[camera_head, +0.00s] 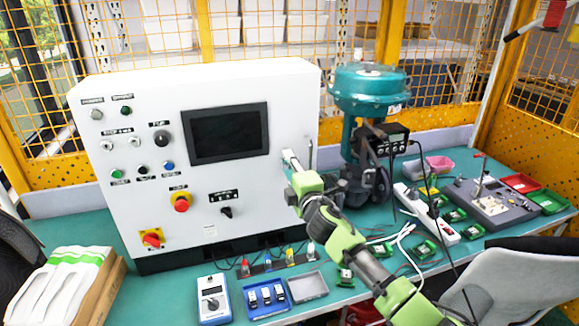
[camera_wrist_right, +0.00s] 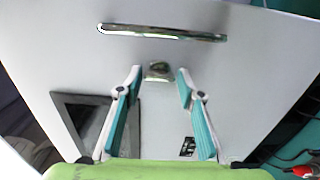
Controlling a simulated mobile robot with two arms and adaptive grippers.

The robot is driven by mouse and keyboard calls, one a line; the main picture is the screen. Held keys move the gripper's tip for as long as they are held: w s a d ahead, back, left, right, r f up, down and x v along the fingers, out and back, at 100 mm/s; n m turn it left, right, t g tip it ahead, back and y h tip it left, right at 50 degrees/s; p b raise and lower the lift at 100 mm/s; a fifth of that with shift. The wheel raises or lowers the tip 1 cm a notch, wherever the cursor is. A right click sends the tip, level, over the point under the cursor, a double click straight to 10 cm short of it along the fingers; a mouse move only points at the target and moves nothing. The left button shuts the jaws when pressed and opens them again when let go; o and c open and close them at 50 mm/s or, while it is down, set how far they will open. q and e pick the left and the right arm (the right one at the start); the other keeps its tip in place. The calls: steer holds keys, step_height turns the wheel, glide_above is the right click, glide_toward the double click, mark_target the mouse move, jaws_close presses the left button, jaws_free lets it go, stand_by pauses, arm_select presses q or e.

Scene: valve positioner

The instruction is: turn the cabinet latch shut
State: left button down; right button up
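The white cabinet (camera_head: 235,85) stands on the teal table, its front panel facing me. My right gripper (camera_head: 289,158) is at the right part of this panel. In the right wrist view my right gripper (camera_wrist_right: 159,78) is open, with its two teal-padded fingers apart. A small metal latch (camera_wrist_right: 158,70) shows between the fingertips, with a gap on each side. In the head view the gripper hides the latch. A long metal handle (camera_wrist_right: 160,32) lies beyond the fingertips; it also shows in the head view (camera_head: 310,153). My left gripper is out of view.
The cabinet carries a dark screen (camera_head: 228,134), buttons and a red emergency knob (camera_head: 181,201). A teal valve actuator (camera_head: 368,90) stands close on the right. A blue meter (camera_head: 213,299), trays and cables lie in front. A grey chair (camera_head: 515,285) is at the lower right.

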steer(key=v, duration=1.2)
stand_by(0.4)
